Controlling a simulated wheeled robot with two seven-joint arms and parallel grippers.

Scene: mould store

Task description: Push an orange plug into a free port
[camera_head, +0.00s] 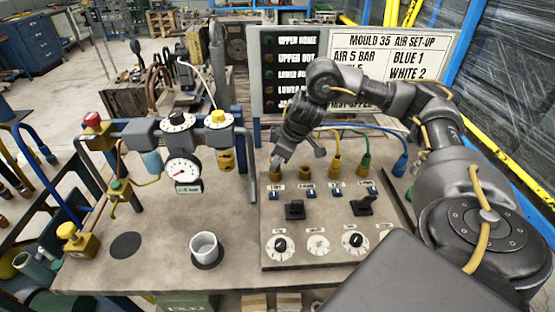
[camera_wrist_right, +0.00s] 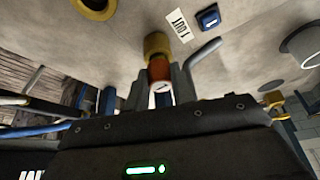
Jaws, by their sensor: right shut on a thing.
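My right gripper (camera_head: 277,160) points down at the leftmost brass port (camera_head: 275,175) in the panel's row. In the right wrist view, my right gripper's two fingers (camera_wrist_right: 160,88) are shut on an orange plug (camera_wrist_right: 158,70). The plug is lined up with the brass port (camera_wrist_right: 157,44) beside the "1 OUT" label and appears to meet it; how deep it sits I cannot tell. In the head view the plug is hidden by the gripper. The brass port to the right (camera_head: 305,173) looks empty. My left gripper is not in view.
Yellow (camera_head: 336,165), green (camera_head: 364,160) and blue (camera_head: 400,165) hoses rise from the right end of the row. Black levers (camera_head: 294,210) and dials stand in front. A white cup (camera_head: 204,248) and a gauge (camera_head: 184,172) are at left. A sign board (camera_head: 390,55) stands behind.

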